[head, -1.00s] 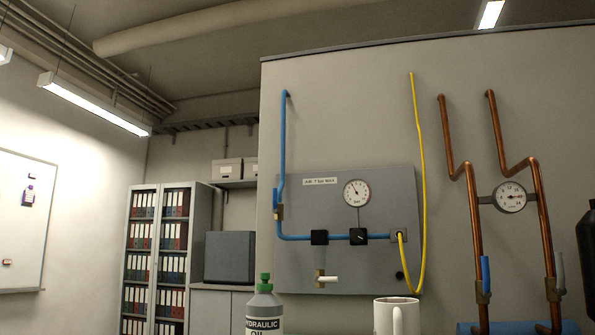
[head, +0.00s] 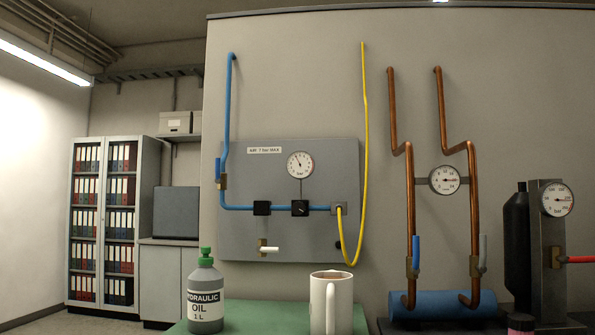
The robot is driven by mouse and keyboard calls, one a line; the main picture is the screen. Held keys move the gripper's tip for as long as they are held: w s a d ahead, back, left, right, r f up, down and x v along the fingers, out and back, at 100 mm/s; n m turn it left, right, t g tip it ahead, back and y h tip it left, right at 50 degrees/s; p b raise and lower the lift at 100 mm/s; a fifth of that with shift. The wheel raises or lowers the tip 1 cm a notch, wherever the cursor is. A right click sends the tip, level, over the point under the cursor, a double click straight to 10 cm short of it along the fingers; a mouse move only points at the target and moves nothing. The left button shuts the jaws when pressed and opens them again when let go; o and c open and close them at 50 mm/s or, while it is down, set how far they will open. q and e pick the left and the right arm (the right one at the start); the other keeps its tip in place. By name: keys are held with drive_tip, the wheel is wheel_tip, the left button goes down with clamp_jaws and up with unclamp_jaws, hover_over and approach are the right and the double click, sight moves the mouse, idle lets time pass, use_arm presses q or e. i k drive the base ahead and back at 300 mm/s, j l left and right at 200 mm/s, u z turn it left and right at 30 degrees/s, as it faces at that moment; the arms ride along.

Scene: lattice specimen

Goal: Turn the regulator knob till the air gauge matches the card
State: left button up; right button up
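The air panel (head: 235,180) is a grey board on the wall, left of middle, with a label reading "AIR 7 bar MAX" (head: 265,150). A round white air gauge (head: 300,165) sits at its upper right; its needle leans up and left, and the numbers are too small to read. Below the gauge, on the blue pipe, is a black square part with a pale mark, which looks like the regulator knob (head: 300,208). A similar black block (head: 262,208) sits to its left. I cannot make out a card with a target reading. Neither gripper is in view.
A hydraulic oil bottle (head: 206,295) and a white mug (head: 331,303) stand on a green surface (head: 267,313) in front of the panel. A yellow hose (head: 366,130) hangs at its right. Copper pipes (head: 473,190) with a gauge (head: 444,180) and a black pump unit (head: 547,240) are further right.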

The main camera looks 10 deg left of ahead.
sight(299, 208)
drive_tip(key=i+j+z, duration=0.2)
drive_tip(key=j, duration=0.45)
drive_tip(key=i+j+z, duration=0.2)
drive_tip(key=j, duration=0.4)
drive_tip(key=j+z, duration=0.2)
drive_tip(key=j, duration=0.45)
